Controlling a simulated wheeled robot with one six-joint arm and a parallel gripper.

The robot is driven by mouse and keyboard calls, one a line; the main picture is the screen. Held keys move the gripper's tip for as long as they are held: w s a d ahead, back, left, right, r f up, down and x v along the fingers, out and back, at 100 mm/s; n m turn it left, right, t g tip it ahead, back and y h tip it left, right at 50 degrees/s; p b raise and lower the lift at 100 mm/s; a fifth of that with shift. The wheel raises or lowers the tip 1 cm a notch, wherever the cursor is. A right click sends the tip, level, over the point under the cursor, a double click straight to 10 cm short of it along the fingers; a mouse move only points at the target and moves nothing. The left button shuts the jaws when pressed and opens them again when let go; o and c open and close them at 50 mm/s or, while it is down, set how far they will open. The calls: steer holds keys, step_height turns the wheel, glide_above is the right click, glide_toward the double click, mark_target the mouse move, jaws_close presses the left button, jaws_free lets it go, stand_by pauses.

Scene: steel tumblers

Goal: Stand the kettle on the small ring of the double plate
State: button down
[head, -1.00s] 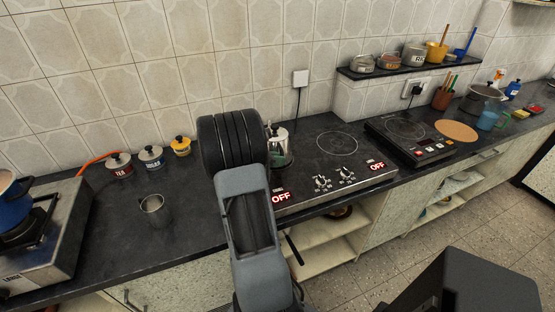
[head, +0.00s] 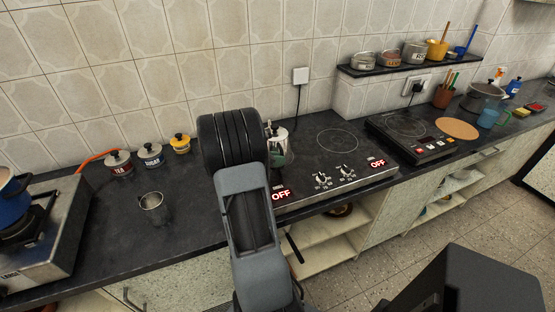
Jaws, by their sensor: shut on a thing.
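The right ring (head: 337,141) of the plate is bare. The left ring is hidden behind my arm and the kettle. My gripper's jaws are hidden behind my own wrist, at the kettle's side, and are shut on the kettle. Whether the kettle touches the plate cannot be told.
A steel tumbler (head: 153,208) and several labelled canisters (head: 151,155) stand left on the counter. A gas stove (head: 40,236) with a blue pot is at far left. A single induction plate (head: 412,137) stands to the right. A shelf (head: 402,69) with jars hangs behind.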

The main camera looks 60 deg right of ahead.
steer(key=shift+r, duration=0.1)
steer(key=c, duration=1.1)
jaws_free()
steer(key=v, duration=1.3)
steer(key=shift+w+a+r, duration=0.15)
steer(key=shift+w+a, duration=0.05)
steer(key=shift+a, duration=0.1)
